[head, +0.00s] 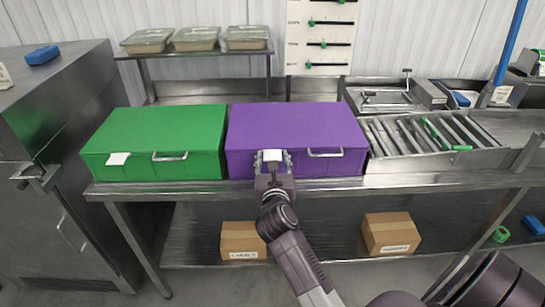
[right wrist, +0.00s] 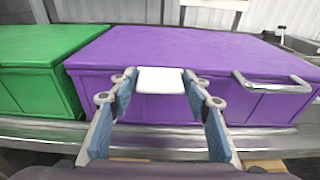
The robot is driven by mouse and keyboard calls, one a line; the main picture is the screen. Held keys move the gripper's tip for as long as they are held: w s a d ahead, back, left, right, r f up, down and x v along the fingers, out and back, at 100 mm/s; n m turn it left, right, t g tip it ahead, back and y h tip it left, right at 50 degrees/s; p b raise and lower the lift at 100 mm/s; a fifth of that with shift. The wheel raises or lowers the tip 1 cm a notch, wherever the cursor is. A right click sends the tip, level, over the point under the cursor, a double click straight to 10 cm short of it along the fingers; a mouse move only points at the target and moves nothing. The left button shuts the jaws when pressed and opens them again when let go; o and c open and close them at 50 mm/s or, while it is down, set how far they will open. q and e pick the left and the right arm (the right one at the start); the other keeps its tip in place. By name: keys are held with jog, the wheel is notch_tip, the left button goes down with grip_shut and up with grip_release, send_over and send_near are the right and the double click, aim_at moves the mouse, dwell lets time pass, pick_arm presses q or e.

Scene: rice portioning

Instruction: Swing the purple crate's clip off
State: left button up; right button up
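The purple crate (head: 300,128) stands closed on the steel counter, right of a green crate. It also fills the middle of the right wrist view (right wrist: 200,55). Its white clip (head: 272,155) sits at the top left of its front face, left of a metal handle (head: 325,153). My right gripper (head: 272,160) is in front of the clip with its fingers spread on either side. In the right wrist view the white clip (right wrist: 160,79) shows between the open fingertips; I cannot tell whether they touch it. My left gripper is not in view.
The green crate (head: 158,140) stands close on the left, with its own white clip (head: 118,158) and handle. A roller rack (head: 430,135) is at the right. A shelf with several trays (head: 195,52) is behind. Cardboard boxes (head: 390,233) lie below the counter.

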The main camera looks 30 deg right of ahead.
jog(key=shift+o, duration=1.2)
jog(key=shift+a, duration=0.1)
jog(key=v, duration=1.2)
